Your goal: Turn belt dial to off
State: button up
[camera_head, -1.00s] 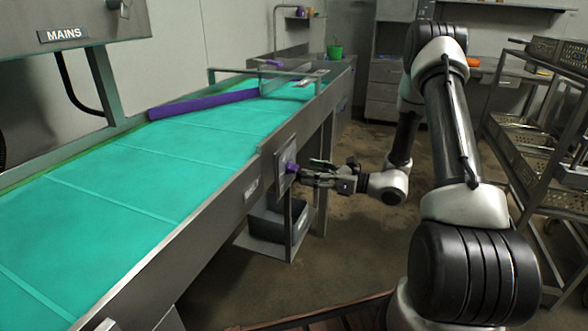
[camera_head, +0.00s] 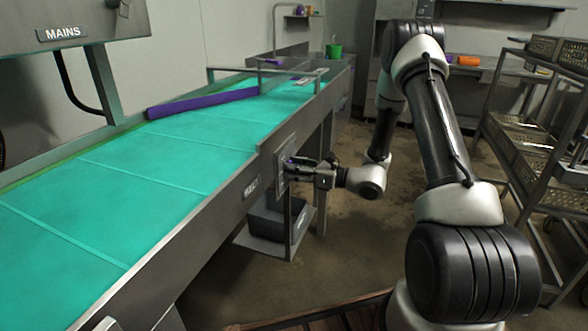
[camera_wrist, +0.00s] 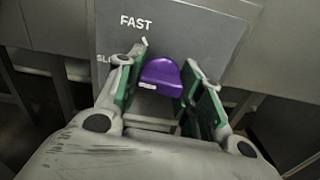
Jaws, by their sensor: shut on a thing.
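The belt dial (camera_wrist: 163,73) is a purple knob on a grey panel (camera_wrist: 190,32) lettered FAST, with SL... partly hidden behind a finger. A white mark shows at the knob's lower edge in the wrist view. My gripper (camera_wrist: 160,70) is shut on the dial, one green-lined finger on each side. In the head view my gripper (camera_head: 296,166) reaches the panel from the right, and the dial is mostly hidden behind the fingers. The word OFF is not visible.
The teal conveyor belt (camera_head: 165,162) runs along the left, with a purple bar (camera_head: 203,103) across it. A dark bin (camera_head: 267,222) sits on a low shelf below the panel. A rack with trays (camera_head: 545,150) stands at the right. Floor between is clear.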

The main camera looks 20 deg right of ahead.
jog(key=shift+n, duration=0.3)
jog(key=n, duration=0.9)
dwell(0.3)
jog(key=shift+n, duration=0.3)
jog(key=o, duration=1)
jog(key=v, duration=1.2)
